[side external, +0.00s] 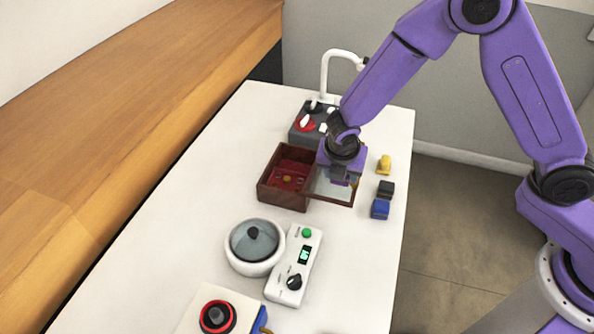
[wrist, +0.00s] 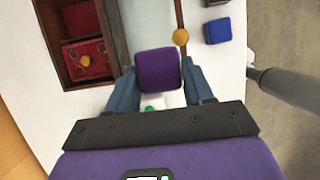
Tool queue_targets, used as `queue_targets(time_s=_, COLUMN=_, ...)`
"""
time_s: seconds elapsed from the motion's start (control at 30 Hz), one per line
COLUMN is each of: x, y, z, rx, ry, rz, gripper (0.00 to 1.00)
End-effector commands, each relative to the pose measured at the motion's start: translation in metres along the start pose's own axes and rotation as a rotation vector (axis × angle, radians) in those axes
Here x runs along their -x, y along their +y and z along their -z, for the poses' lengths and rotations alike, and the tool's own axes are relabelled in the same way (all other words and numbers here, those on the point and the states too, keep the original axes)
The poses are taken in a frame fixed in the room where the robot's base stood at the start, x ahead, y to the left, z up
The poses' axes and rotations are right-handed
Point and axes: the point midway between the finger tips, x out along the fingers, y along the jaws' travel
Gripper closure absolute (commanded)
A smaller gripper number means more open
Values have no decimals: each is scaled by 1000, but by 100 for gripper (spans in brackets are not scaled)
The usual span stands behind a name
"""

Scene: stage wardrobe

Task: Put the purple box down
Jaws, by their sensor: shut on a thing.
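My gripper (wrist: 158,75) is shut on a small purple box (wrist: 158,68), which sits between its two blue-grey fingers in the wrist view. In the side view my gripper (side external: 340,178) is over the right part of a brown wooden case, above a glass panel. The held box cannot be made out clearly there against my purple wrist. The wrist view does not show how high the purple box is above what lies under it.
The brown case (side external: 283,195) is open on its left, with a red interior. Black (side external: 386,189) and blue (side external: 380,209) blocks and a yellow piece (side external: 384,164) lie right of it. A lidded white pot (side external: 238,263) and white control unit (side external: 308,258) stand nearer. Table (side external: 350,270) right of the unit is clear.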

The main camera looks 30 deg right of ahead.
Motion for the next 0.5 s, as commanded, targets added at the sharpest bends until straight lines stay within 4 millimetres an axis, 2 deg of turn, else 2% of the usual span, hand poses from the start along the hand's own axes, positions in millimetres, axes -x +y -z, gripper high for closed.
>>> queue_targets(time_s=0.2, x=-7, y=20, z=-29, rx=-4, ry=-12, rz=5, gripper=83)
queue_targets(time_s=0.5, x=-12, y=31, z=-48, rx=-3, ry=-19, rz=8, gripper=83)
